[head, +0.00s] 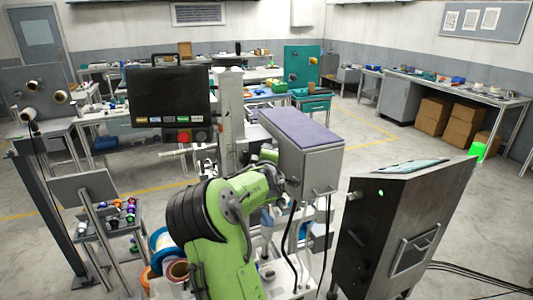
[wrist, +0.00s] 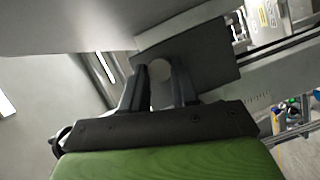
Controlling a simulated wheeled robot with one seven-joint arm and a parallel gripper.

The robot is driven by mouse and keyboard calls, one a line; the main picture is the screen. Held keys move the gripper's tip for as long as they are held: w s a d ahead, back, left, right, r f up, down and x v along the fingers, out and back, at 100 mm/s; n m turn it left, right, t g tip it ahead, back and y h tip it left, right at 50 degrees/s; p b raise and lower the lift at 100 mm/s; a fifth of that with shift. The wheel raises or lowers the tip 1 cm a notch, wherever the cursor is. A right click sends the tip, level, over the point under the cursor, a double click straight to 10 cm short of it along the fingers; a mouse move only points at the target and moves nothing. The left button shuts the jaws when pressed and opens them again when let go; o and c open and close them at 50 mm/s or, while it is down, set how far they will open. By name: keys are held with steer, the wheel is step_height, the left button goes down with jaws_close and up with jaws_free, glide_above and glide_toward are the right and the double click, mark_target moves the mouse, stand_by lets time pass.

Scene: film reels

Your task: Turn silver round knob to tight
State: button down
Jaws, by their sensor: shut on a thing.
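In the wrist view, the silver round knob (wrist: 160,75) shows as a pale rounded shape between the two dark fingers of my gripper (wrist: 160,67). The fingers are shut on it from left and right. A dark grey plate (wrist: 205,57) lies directly behind the knob. The knob's markings and its turn angle cannot be made out. In the head view, my green arm reaches toward the machine in the middle, and the arm and machine hide the knob and fingertips.
A grey box with a purple top (head: 300,128) stands close right of my arm. A black screen panel (head: 168,95) with a red button is at its left. A dark console (head: 395,225) stands at right. Spools (head: 165,245) sit low left of my arm. Open floor lies behind the console.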

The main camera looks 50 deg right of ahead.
steer(key=shift+s+d+r+m+y, duration=0.1)
steer(key=shift+m+y, duration=0.25)
steer(key=shift+m, duration=0.3)
steer(key=shift+r+m+y, duration=0.1)
steer(key=shift+m+y, duration=0.25)
steer(key=shift+m, duration=0.3)
steer(key=c, duration=0.8)
jaws_free()
steer(key=shift+c, duration=0.2)
steer(key=b+v, duration=0.1)
steer(key=v, duration=1.4)
steer(key=shift+s+r+b, duration=0.2)
steer(key=shift+s+b, duration=0.05)
steer(key=shift+b, duration=0.05)
